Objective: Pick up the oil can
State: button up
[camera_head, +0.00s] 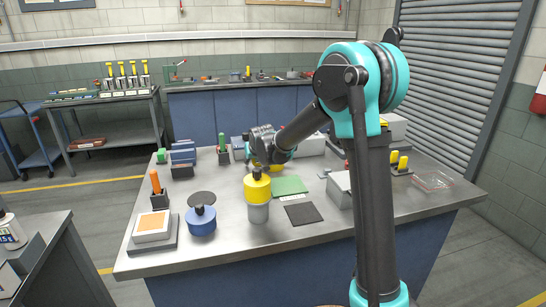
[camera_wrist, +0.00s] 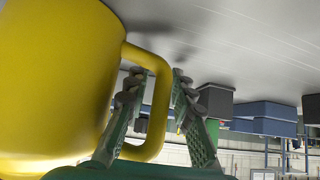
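The oil can (camera_wrist: 60,75) is a large yellow body filling the left of the wrist view, with a yellow loop handle (camera_wrist: 160,105) on its right. My gripper (camera_wrist: 158,90) has one finger on each side of the handle, spread apart. I see no clear grip on the handle. In the head view my gripper (camera_head: 266,152) is low over the middle of the table, and the can is mostly hidden behind it and a yellow-topped grey pump part.
The yellow-topped grey part (camera_head: 258,213) stands just in front of my gripper on the table (camera_head: 340,228). A blue round part (camera_head: 201,222), a green mat (camera_head: 289,185) and a dark mat (camera_head: 303,214) are nearby. Blue blocks (camera_head: 183,155) stand at the left.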

jog(key=shift+c, duration=0.3)
grip_shut()
dwell(0.3)
